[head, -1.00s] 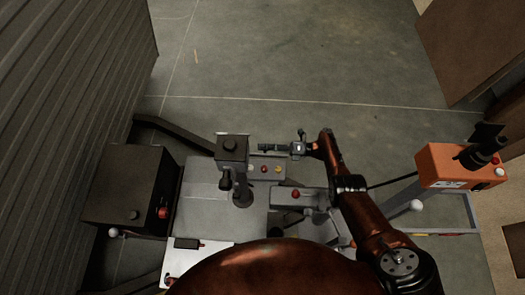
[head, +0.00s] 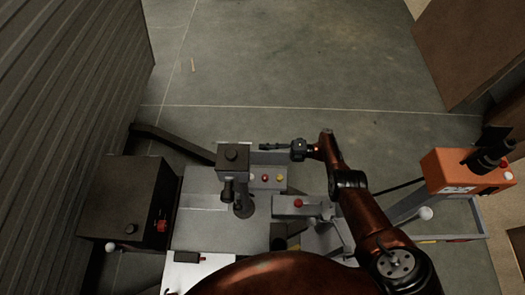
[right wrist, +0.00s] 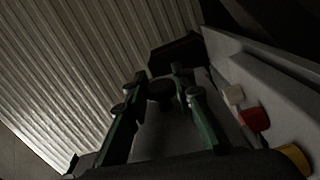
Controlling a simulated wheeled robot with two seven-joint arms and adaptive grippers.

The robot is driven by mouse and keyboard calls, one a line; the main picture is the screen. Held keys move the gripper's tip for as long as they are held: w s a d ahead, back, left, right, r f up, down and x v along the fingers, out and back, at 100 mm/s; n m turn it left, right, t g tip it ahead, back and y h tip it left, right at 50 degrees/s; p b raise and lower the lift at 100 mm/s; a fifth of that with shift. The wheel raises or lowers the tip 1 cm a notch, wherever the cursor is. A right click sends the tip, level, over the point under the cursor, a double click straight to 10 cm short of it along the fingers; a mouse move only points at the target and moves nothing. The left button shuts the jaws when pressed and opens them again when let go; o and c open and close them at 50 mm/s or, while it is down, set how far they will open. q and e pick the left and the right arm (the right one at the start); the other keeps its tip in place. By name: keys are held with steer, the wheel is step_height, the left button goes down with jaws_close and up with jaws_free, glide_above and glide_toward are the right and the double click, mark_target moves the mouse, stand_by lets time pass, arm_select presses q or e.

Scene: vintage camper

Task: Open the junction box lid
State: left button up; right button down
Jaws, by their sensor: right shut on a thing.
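My right gripper (head: 268,147) reaches in from the right in the head view, its fingers pointing left near the back edge of the grey housing (head: 267,187) with coloured buttons. In the right wrist view, its green fingers (right wrist: 160,85) are close around a dark, rounded piece (right wrist: 160,92). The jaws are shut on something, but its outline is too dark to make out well. I cannot tell which part is the junction box lid or how far it is open. My left gripper is not in view.
A dark-topped post (head: 232,157) stands just left of the gripper. A black box (head: 124,200) sits at the left, by the ribbed wall (head: 70,100). An orange box (head: 465,172) stands at the right.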

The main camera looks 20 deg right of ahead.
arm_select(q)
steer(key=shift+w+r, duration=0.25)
arm_select(e)
steer(key=shift+w+d, duration=0.2)
steer(key=shift+w, duration=0.1)
steer(key=c, duration=1.8)
jaws_free()
steer(key=shift+c, duration=0.2)
steer(key=shift+o, duration=1.1)
steer(key=shift+a, duration=0.1)
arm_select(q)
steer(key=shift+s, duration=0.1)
arm_select(e)
steer(key=shift+a, duration=0.1)
